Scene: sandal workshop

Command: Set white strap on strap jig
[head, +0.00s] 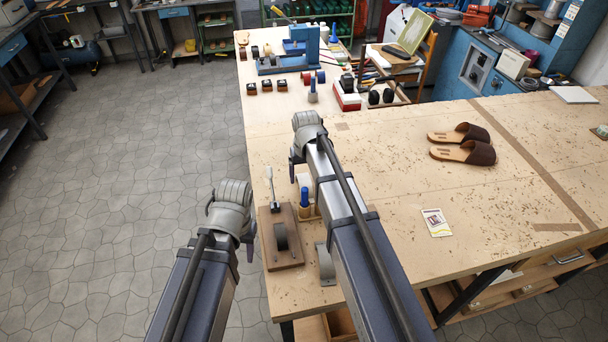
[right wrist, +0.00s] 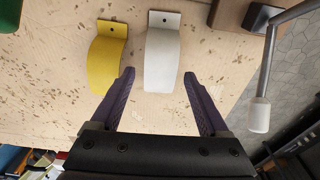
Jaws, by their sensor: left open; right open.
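The white strap (right wrist: 162,48) is a curved band with a holed tab, seen in the right wrist view. My right gripper (right wrist: 160,74) is open, with its fingertips on either side of the strap's lower end and not closed on it. In the head view this gripper (head: 299,168) is over the table's left part, and its fingers are mostly hidden. The strap jig (head: 290,257) is a brown wooden base with a grey curved form and a lever. Its lever has a white grip (right wrist: 258,115) at the right in the wrist view. My left gripper (head: 249,243) is open beside the table's left edge, left of the jig.
A yellow strap (right wrist: 105,55) lies just left of the white one. A green item (right wrist: 27,35) is at the wrist view's left edge.

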